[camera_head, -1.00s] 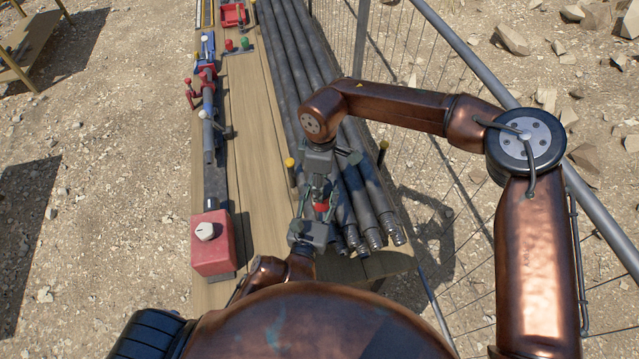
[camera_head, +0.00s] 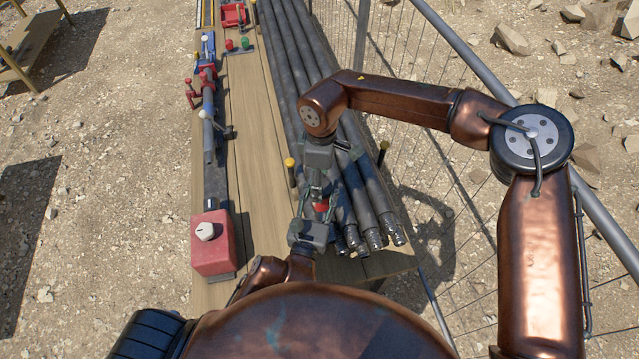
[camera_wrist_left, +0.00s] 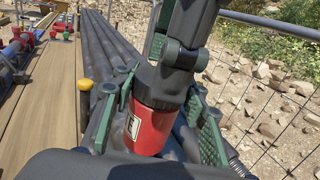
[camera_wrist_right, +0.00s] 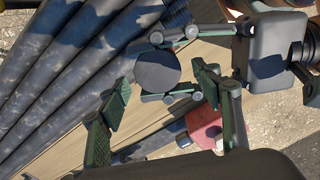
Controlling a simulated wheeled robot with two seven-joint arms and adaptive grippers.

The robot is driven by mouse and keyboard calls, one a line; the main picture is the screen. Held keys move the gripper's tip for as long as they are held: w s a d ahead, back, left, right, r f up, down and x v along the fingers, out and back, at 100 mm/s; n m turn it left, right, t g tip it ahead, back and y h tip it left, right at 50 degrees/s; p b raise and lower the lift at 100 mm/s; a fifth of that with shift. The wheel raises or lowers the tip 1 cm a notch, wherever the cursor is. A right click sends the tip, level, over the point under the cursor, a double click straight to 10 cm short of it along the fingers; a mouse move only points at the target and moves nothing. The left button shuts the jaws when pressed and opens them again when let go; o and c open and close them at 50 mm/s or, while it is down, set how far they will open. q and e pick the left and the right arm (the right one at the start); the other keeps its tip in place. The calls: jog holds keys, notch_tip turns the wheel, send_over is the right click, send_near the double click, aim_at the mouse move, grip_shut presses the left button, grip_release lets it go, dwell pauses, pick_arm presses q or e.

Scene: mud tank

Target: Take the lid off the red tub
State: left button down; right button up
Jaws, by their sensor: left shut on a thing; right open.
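The red tub (camera_wrist_left: 149,129) with a pale label stands upright between the fingers of my left gripper (camera_wrist_left: 160,130), which is shut on it. Its dark round lid is on top in the left wrist view (camera_wrist_left: 160,88) and shows as a disc in the right wrist view (camera_wrist_right: 157,73). In the head view only a bit of the tub (camera_head: 320,206) shows between the two grippers. My right gripper (camera_wrist_right: 165,112) is open, its green-padded fingers at either side of the lid; I cannot tell whether they touch it.
Long dark pipes (camera_head: 300,60) lie along the wooden bench (camera_head: 255,150) beneath the grippers. Yellow-topped posts (camera_head: 290,163) rise beside the pipes. A wire fence (camera_head: 440,190) runs along the right.

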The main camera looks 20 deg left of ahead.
notch_tip(320, 180, up, 6)
jog(key=shift+d+f, duration=0.1)
jog(key=shift+d, duration=0.05)
jog(key=shift+c, duration=0.4)
jog(key=shift+w+f, duration=0.1)
jog(key=shift+f, duration=3.7)
jog(key=shift+c, duration=0.5)
jog(key=c, duration=1.1)
jog(key=shift+n, duration=1.7)
jog(key=o, duration=1.3)
